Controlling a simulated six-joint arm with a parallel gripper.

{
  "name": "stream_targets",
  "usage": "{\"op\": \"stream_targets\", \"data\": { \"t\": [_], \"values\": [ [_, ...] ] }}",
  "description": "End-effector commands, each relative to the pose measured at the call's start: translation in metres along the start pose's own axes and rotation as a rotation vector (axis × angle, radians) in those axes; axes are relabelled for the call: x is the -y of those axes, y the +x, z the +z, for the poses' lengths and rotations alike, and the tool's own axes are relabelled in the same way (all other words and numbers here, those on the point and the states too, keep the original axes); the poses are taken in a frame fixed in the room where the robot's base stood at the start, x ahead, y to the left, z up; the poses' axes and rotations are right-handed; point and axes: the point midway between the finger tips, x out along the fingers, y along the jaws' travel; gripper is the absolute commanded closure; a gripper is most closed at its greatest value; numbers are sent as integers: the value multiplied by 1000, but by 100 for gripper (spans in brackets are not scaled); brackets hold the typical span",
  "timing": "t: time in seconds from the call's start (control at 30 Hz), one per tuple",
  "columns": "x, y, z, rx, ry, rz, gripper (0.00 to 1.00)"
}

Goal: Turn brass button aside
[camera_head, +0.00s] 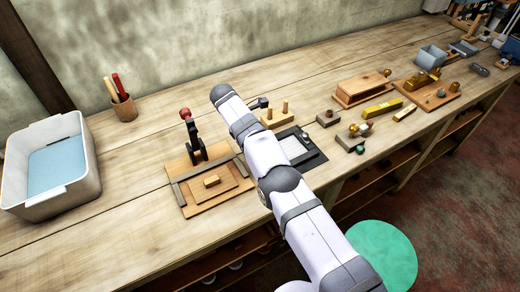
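Several brass-coloured pieces lie on the right half of the bench, and I cannot tell which one is the brass button. A brass piece (361,129) sits on a small grey-and-wood block. Brass fittings (422,78) sit on a wooden board (440,99) farther right. A small brass knob (387,73) shows at the end of a wooden box (360,89). My arm rises from the bottom edge across the middle of the bench. My gripper cannot be made out; the arm links hide that area.
A wooden board with a red-knobbed toggle clamp (193,135) lies left of my arm, a dark tray (301,149) right of it. A white bin (50,165) and a pen cup (123,107) stand at left. The bench front (120,240) is bare at left.

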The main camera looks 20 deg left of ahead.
Motion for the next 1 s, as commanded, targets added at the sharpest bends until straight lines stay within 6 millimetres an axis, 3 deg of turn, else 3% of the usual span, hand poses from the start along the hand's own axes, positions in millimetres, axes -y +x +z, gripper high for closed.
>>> {"op": "stream_targets", "data": {
  "t": [0.47,0.5,0.53,1.0],
  "values": [
    [1,0,0,-1,5,-3,100],
    [1,0,0,-1,5,-3,71],
    [1,0,0,-1,5,-3,64],
    [0,-5,2,-1,5,-2,62]
  ]
}}
